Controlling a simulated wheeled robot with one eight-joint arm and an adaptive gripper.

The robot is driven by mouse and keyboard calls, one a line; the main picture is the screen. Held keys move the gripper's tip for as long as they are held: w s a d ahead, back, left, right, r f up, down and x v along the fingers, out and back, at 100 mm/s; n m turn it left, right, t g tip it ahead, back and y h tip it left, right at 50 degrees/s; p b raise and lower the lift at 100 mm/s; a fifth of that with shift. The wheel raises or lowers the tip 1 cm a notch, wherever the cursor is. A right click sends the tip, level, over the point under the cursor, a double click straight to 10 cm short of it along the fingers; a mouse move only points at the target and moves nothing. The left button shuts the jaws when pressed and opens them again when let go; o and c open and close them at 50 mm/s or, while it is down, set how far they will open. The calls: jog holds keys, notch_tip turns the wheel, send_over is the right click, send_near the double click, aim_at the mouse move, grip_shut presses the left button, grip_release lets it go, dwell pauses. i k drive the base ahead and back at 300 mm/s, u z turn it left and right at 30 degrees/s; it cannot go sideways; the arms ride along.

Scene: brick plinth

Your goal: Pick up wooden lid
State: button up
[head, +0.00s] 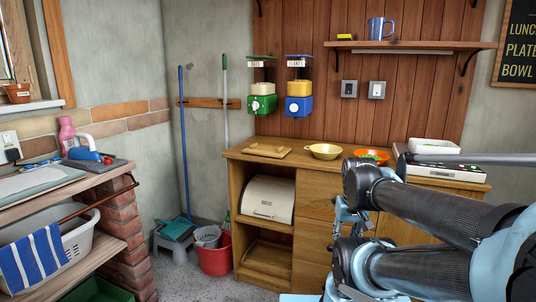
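The wooden lid (267,151) is a flat, light-brown rectangular piece with what looks like a small knob on top. It lies at the left end of the wooden cabinet's top (240,153), left of a cream bowl (323,152). Nothing covers it. My arm enters from the right and its dark links and light-blue joints stand in front of the cabinet's right part. My gripper itself cannot be made out in this view. The arm's visible parts are well to the right of the lid.
An orange bowl with green contents (371,156), a kitchen scale (442,166) and a white tray (433,146) stand farther right on the cabinet. Green (261,104) and blue (299,105) dispensers hang above the lid. A red bucket (214,259) stands on the floor left of the cabinet.

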aim_at(277, 152)
jog(key=z, duration=2.15)
jog(key=k, duration=0.95)
jog(key=u, duration=2.2)
jog(key=i, duration=1)
